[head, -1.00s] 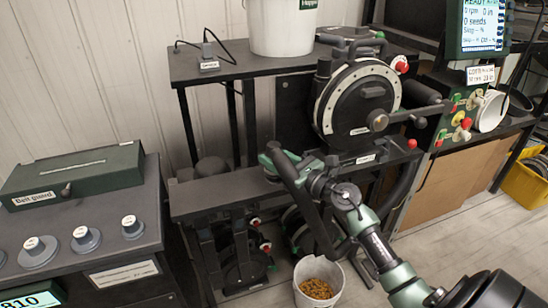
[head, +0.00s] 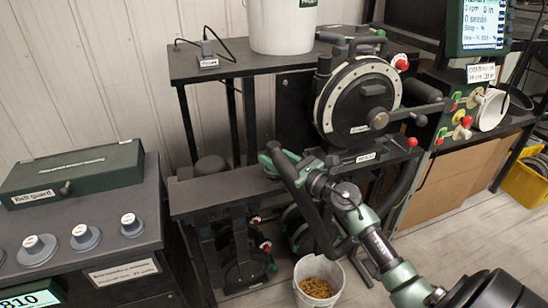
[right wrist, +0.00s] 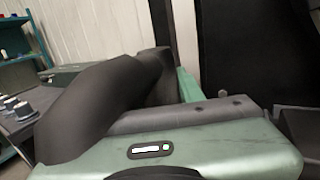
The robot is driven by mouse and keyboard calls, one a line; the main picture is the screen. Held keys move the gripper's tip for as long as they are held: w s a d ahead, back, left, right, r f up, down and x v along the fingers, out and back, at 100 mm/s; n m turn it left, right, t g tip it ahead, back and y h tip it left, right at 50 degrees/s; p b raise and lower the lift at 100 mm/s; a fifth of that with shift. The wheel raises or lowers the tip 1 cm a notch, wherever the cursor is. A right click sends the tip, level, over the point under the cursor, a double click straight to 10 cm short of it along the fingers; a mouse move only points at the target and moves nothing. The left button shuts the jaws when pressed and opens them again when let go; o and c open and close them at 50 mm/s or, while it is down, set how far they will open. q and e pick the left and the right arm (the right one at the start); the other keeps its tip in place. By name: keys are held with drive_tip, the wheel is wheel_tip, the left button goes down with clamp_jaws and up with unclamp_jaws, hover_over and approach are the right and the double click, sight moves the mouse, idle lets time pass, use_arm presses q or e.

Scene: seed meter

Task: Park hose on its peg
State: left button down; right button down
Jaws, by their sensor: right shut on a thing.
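The hose (head: 297,200) is a thick black tube in front of the seed meter's stand. My right gripper (head: 277,160), green and black, is shut on its upper end at the edge of the dark bench. From there the hose slants down to the right, passing partly behind my right arm. In the right wrist view the hose (right wrist: 100,100) fills the left middle, close against the gripper's green body. I cannot make out the peg. My left gripper is not in view.
The round seed meter (head: 358,100) stands behind my gripper, with a white bucket (head: 283,25) on the shelf. A white pail (head: 336,290) of brown seed stands on the floor below my arm. A green belt-guard box (head: 75,172) and knobs (head: 85,237) are at left.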

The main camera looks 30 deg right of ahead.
drive_tip(key=shift+f, duration=0.3)
drive_tip(key=c, duration=0.8)
unclamp_jaws()
wheel_tip(320, 180, up, 11)
drive_tip(key=p, duration=0.4)
drive_tip(key=shift+p, duration=0.4)
wheel_tip(320, 180, up, 9)
drive_tip(key=shift+p, duration=0.85)
